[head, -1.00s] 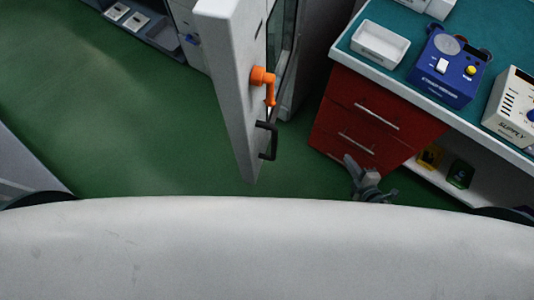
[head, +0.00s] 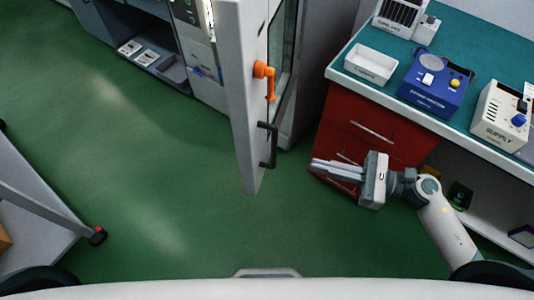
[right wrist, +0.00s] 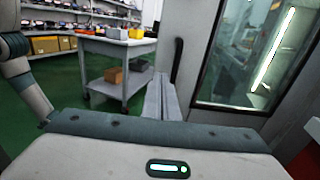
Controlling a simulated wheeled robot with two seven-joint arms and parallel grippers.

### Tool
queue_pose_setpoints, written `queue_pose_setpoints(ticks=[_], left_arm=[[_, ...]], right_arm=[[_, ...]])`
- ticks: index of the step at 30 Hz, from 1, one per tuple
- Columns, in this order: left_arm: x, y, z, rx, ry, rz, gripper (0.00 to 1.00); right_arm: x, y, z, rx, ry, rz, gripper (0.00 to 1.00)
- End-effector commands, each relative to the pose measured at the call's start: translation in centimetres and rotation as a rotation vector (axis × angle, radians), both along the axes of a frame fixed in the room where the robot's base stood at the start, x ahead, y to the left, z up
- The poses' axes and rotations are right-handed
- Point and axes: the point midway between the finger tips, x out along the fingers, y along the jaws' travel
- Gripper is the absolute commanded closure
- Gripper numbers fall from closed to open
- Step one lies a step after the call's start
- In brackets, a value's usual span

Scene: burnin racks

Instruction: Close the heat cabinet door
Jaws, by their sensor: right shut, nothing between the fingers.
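The heat cabinet door (head: 238,100) stands open in the head view, seen nearly edge-on. It carries an orange latch handle (head: 264,72) and a black pull handle (head: 270,145). In the right wrist view the door (right wrist: 190,60) shows its window (right wrist: 245,55) and the black handle (right wrist: 177,60). My right gripper (head: 316,168) is shut and empty, to the right of the door's lower part, with its fingers pointing left towards it. In the right wrist view its fingers (right wrist: 161,90) appear just left of and below the black handle; contact cannot be told. My left gripper is not in view.
A red drawer unit (head: 365,125) under a teal-topped bench stands at the right, close to my right gripper. A white tray (head: 371,64) and a blue device (head: 433,82) sit on the bench. Green floor (head: 150,170) is clear left of the door. A cart (head: 40,205) is at far left.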

Motion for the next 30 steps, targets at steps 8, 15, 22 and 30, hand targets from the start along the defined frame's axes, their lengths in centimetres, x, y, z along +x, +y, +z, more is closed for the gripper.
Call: queue_pose_setpoints(ticks=[8,15,22,30], left_arm=[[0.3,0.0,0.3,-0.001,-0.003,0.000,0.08],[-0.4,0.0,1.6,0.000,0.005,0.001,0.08],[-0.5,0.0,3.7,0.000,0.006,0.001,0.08],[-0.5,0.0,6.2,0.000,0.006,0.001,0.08]], right_arm=[[0.2,0.4,0.1,0.003,0.003,-0.002,1.00],[0.9,2.6,0.4,0.006,0.005,-0.003,1.00],[2.1,6.2,0.6,0.008,0.006,-0.003,1.00],[3.4,10.6,0.5,0.007,0.006,-0.004,1.00]])
